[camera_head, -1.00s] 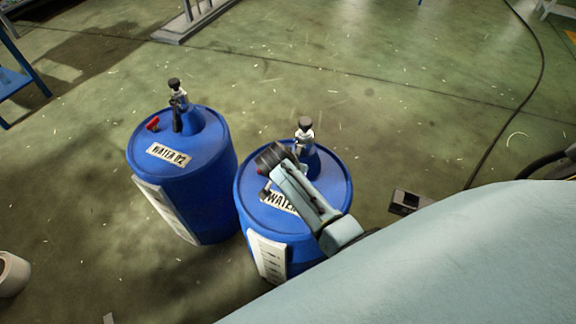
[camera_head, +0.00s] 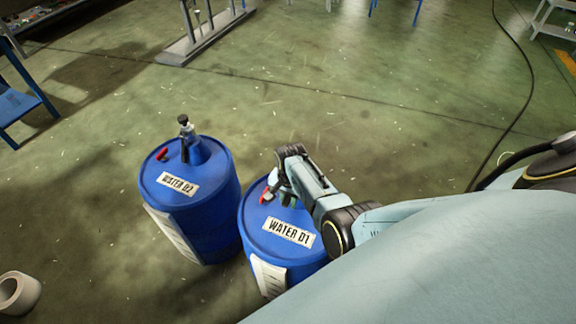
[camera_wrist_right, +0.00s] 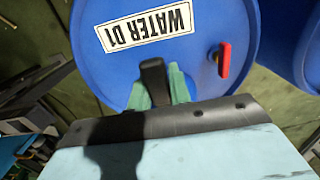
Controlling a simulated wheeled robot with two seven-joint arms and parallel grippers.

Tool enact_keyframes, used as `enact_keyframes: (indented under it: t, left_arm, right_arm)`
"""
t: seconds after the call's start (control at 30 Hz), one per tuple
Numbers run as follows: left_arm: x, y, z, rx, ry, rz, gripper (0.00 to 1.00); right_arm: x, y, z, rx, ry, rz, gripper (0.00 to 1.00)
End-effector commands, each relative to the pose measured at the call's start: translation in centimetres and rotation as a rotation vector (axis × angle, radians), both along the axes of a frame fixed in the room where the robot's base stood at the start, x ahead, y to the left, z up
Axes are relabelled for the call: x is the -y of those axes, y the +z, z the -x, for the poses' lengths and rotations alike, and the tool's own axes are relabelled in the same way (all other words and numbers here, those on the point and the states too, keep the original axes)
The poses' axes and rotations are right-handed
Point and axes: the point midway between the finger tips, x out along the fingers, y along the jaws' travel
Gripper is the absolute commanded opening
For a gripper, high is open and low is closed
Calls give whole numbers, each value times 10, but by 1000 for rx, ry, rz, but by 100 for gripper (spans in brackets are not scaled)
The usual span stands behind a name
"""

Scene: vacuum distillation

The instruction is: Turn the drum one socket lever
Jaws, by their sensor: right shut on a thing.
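Drum one is the blue drum labelled WATER D1 (camera_head: 290,232), standing upright in the middle of the head view. It also fills the upper part of the right wrist view (camera_wrist_right: 215,20). My right gripper (camera_head: 276,187) is at the far side of this drum's top. In the right wrist view, the two green fingers of my right gripper (camera_wrist_right: 156,92) stand on either side of a black lever (camera_wrist_right: 153,74) and are shut on it. The arm hides most of the socket in the head view. My left gripper is not in view.
A second blue drum labelled WATER D2 (camera_head: 215,205) stands close on the left, with its own socket (camera_head: 187,140). A red part (camera_wrist_right: 225,60) sits on drum one near the lever. A pale roll (camera_head: 18,292) lies at lower left. The floor behind the drums is open.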

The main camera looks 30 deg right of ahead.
Motion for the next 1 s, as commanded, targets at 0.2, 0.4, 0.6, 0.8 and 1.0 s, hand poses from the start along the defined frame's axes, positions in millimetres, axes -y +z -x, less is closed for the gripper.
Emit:
enact_keyframes:
  t: [0.2,0.4,0.6,0.8,1.0]
  left_arm:
    - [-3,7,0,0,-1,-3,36]
    - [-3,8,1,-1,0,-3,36]
    - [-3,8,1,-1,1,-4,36]
    - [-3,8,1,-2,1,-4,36]
    - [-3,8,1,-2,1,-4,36]
  right_arm:
    - [-2,6,1,-43,0,-67,0]
    - [-2,7,1,-56,1,-91,0]
    - [-2,7,2,-59,1,-93,0]
    - [-2,7,2,-58,1,-91,22]
    - [-1,7,1,-56,0,-90,42]
